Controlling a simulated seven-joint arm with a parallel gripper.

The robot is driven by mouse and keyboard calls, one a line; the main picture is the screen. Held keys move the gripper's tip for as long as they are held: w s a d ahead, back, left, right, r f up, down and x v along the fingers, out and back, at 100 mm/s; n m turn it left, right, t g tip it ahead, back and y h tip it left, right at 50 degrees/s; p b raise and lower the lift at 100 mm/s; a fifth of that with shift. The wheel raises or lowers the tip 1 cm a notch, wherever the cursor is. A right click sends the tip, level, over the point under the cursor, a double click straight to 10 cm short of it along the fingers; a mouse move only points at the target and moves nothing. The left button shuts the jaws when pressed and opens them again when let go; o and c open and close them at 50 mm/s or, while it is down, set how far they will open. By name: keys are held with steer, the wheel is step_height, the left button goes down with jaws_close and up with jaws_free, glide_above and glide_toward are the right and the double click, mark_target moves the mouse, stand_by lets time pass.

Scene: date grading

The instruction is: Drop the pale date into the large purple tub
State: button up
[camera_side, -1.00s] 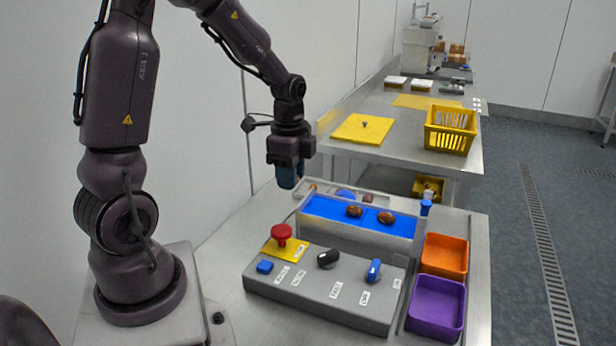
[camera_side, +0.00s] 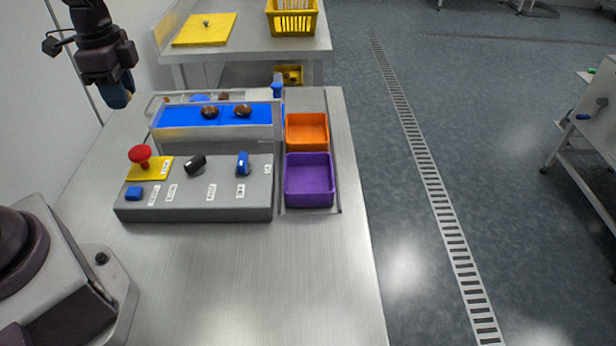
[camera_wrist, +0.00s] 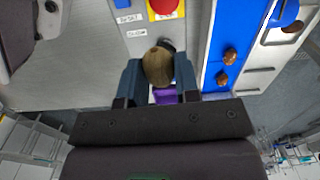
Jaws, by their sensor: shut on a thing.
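My gripper (camera_side: 119,97) hangs at the left of the side view, up and to the left of the blue belt. In the wrist view its blue fingers (camera_wrist: 158,80) are shut on the pale date (camera_wrist: 157,66), a tan-brown oval. The date cannot be made out in the side view. The large purple tub (camera_side: 310,196) stands at the right of the control box, well away from my gripper. A patch of purple (camera_wrist: 165,97) shows between the fingers in the wrist view. The tub looks empty.
An orange tub (camera_side: 307,130) stands directly behind the purple one. The grey control box (camera_side: 190,205), with a red stop button (camera_side: 140,154) and knobs, lies between gripper and tub. Two dark dates (camera_side: 209,112) (camera_side: 243,111) lie on the blue belt (camera_side: 180,117). The front table is bare.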

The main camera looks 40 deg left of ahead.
steer(key=w+d+f+m, duration=0.1)
steer(key=w+d+f, duration=0.1)
steer(key=d, duration=0.1)
steer(key=n, duration=0.1)
glide_toward(317, 190)
steer(key=shift+f, duration=1.95)
steer(key=o, duration=0.8)
steer(key=shift+c, duration=0.2)
